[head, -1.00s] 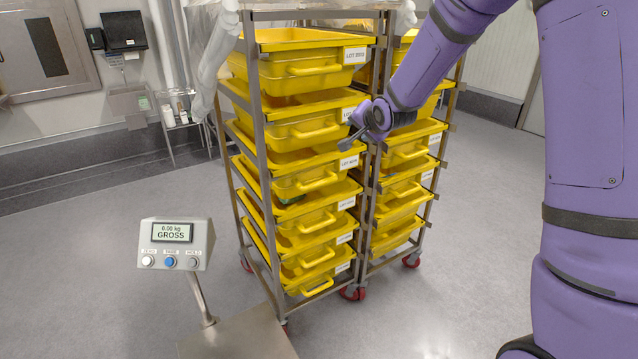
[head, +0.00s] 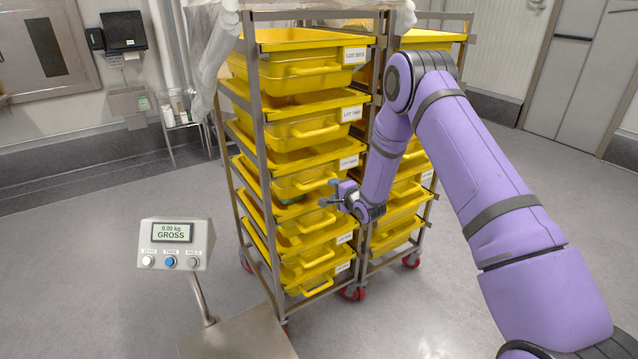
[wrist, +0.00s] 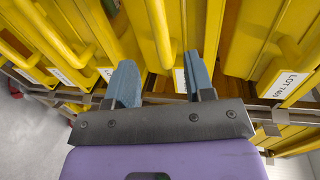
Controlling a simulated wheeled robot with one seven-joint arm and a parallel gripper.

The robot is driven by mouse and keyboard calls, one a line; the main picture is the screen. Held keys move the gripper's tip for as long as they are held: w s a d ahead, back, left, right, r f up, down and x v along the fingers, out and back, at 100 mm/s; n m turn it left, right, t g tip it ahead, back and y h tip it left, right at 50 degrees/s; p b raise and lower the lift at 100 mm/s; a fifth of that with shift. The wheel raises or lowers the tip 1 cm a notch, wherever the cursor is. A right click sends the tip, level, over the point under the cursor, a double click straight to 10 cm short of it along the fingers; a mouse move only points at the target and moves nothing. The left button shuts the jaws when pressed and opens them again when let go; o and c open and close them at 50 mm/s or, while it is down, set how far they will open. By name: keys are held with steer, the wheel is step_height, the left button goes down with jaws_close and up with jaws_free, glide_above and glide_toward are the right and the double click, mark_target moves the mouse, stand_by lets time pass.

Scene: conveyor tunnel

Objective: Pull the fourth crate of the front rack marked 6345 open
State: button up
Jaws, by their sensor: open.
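The front rack (head: 262,150) holds a column of yellow crates with white lot labels at their right front corners.
A second rack of yellow crates (head: 418,40) stands behind to the right, partly covered by my arm. A scale with a display (head: 174,243) and a steel platform (head: 240,330) stands at front left. Clear plastic sheeting (head: 212,50) hangs at the rack's upper left. Grey floor is open around.

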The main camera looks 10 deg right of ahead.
mark_target(323, 184)
steer(key=x, duration=1)
steer(key=shift+w+a, duration=0.1)
steer(key=shift+w, duration=0.05)
jaws_close()
